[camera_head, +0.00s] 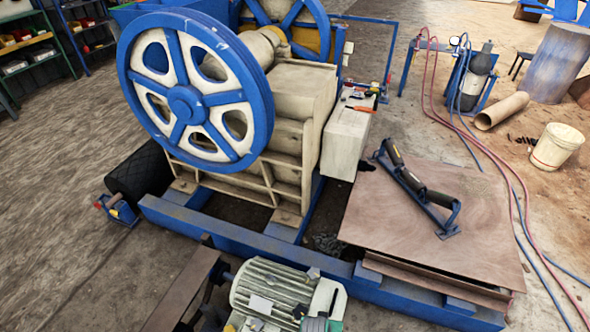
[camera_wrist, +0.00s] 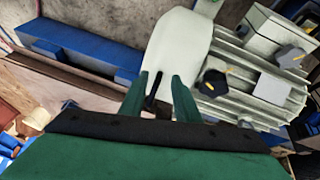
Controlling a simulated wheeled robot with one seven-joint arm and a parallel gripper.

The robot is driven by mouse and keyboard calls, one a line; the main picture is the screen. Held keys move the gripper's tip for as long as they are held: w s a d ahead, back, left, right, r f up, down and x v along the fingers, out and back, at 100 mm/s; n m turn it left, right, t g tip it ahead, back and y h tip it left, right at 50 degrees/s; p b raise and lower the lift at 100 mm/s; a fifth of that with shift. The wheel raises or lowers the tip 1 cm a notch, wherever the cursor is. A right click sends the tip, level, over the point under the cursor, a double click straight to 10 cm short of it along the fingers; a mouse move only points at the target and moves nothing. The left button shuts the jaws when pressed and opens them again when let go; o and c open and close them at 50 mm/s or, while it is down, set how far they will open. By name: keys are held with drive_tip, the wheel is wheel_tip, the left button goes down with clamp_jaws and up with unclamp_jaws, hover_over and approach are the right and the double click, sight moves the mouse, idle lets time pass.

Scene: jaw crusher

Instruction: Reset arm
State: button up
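In the wrist view my gripper (camera_wrist: 162,88) shows two green fingers with a clear gap between them. They point toward a pale, rounded plate (camera_wrist: 178,45) at the end of the motor. A short dark bar or slot (camera_wrist: 153,92) shows in the gap, and no finger visibly closes on it. In the head view the ribbed motor (camera_head: 272,288) sits at the bottom edge. Small green and dark parts at its right end may be my gripper, but they are too cut off to tell.
The jaw crusher with its blue-and-white flywheel (camera_head: 195,88) stands behind the motor on a blue frame (camera_head: 230,236). A brown board (camera_head: 375,215) with a roller bracket (camera_head: 415,190) lies at right. Hoses (camera_head: 478,150), a pipe (camera_head: 500,110) and a bucket (camera_head: 556,147) stand farther right. Open floor lies at left.

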drive_tip(key=s+a+r+n+t, duration=0.1)
drive_tip(key=s+a+r+t, duration=0.15)
drive_tip(key=s, duration=0.55)
drive_tip(key=s+a+r+t+y, duration=0.1)
drive_tip(key=s+a+r+t, duration=0.2)
drive_tip(key=s+r, duration=0.3)
drive_tip(key=s+a+r+t, duration=0.2)
drive_tip(key=s+r, duration=0.4)
drive_tip(key=r, duration=0.8)
drive_tip(key=s+a+r+n+t+y, duration=0.1)
drive_tip(key=s+a+r+t, duration=0.2)
drive_tip(key=s+r, duration=0.3)
wheel_tip(320, 180, up, 5)
drive_tip(key=shift+a+f+t+y, duration=0.15)
drive_tip(key=shift+a+t+y, duration=0.15)
drive_tip(key=shift+t, duration=0.05)
drive_tip(key=shift+w, duration=0.1)
